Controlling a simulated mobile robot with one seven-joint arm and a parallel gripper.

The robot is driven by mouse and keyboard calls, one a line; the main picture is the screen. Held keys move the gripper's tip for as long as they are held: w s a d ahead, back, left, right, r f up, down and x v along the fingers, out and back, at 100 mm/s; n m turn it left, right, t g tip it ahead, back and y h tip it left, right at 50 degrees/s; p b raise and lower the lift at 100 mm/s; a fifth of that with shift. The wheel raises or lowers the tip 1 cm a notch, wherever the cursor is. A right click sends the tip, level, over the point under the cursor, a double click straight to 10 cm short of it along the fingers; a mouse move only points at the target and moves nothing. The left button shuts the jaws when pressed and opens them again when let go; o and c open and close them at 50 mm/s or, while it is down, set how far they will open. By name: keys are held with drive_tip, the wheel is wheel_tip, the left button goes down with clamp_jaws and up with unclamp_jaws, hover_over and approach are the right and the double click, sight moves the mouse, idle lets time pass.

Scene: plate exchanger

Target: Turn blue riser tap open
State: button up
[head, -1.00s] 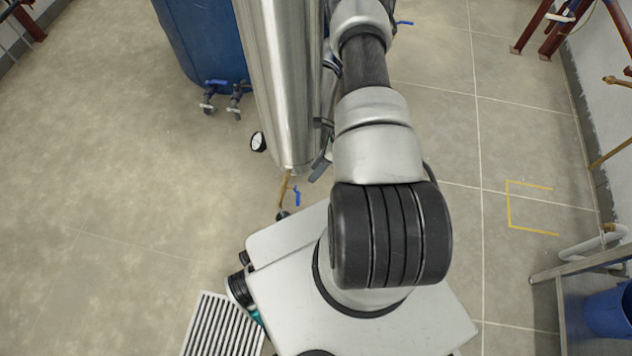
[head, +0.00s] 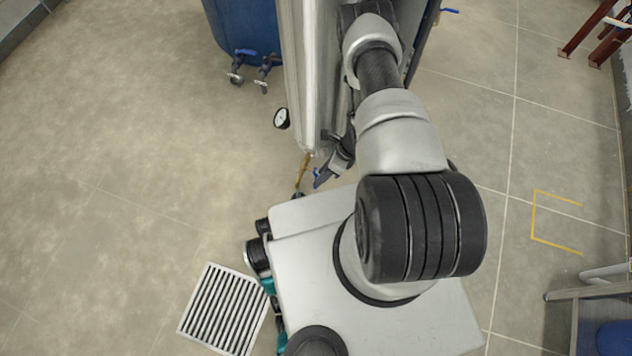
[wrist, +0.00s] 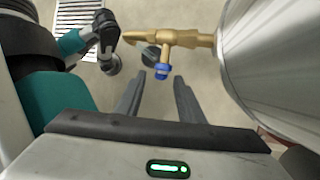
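The tap with its blue handle (wrist: 162,71) hangs from a brass pipe fitting (wrist: 170,40) at the upper middle of the wrist view. In the head view, the blue handle (head: 316,177) shows as a small piece beside the brass pipe (head: 302,172), below the steel column. My gripper (wrist: 161,84) is open and empty, with its two dark fingers pointing toward the blue handle. The handle lies just ahead of the gap between the fingertips, and no contact shows. In the head view, my gripper (head: 329,173) is close to the handle and partly covers it.
The shiny steel column (wrist: 270,65) stands close to the right of the fingers. A floor grate (head: 222,308) lies left of my base. A blue tank (head: 243,28) with two small taps stands at the back. A gauge (head: 282,118) sits beside the column. Open floor spreads left.

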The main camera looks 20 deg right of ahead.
drive_tip(key=b+x, duration=0.1)
drive_tip(key=x, duration=0.3)
drive_tip(key=shift+a+f, duration=0.2)
drive_tip(key=shift+f, duration=0.15)
clamp_jaws()
